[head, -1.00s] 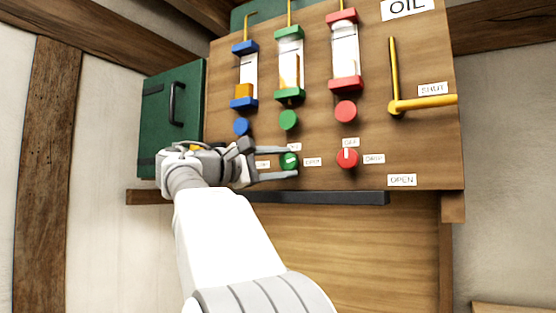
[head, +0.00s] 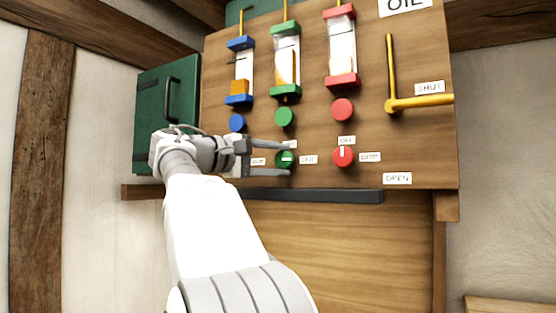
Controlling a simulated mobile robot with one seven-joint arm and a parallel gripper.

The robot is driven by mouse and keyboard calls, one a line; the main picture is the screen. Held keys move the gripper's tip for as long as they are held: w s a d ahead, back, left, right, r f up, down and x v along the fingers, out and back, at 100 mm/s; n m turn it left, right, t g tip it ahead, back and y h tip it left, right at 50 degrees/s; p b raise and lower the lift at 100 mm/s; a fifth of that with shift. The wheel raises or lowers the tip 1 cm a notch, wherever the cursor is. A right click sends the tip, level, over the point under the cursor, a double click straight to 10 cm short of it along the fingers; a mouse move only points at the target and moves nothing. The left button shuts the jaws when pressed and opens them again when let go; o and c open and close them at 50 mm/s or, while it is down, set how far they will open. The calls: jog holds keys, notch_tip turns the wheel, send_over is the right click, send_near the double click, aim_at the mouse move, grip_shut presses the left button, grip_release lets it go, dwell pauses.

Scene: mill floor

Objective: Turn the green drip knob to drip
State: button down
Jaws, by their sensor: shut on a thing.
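The green drip knob (head: 285,159) is on the lower part of the wooden oil panel, under the middle lubricator. My gripper (head: 288,158) reaches in from the left, one finger above the knob and one below, shut on it. The knob's white mark looks about level. Small labels sit left of it (head: 258,161), right of it (head: 308,160) and above it; the upper one is partly hidden by a finger. Their print is too small to read surely. Above is a round green knob (head: 285,116) and the green-capped glass (head: 286,67) with amber oil.
A red knob (head: 342,156) is to the right, its mark upright toward its OFF label. A blue knob (head: 237,123) is up left. A yellow lever (head: 420,102) lies toward SHUT. A dark ledge (head: 310,197) runs below; a green cabinet (head: 168,115) stands left.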

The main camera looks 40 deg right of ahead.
jog(key=shift+c, duration=1.5)
grip_release()
jog(key=a+b, duration=0.1)
jog(key=a, duration=1.6)
jog(key=shift+a, duration=0.2)
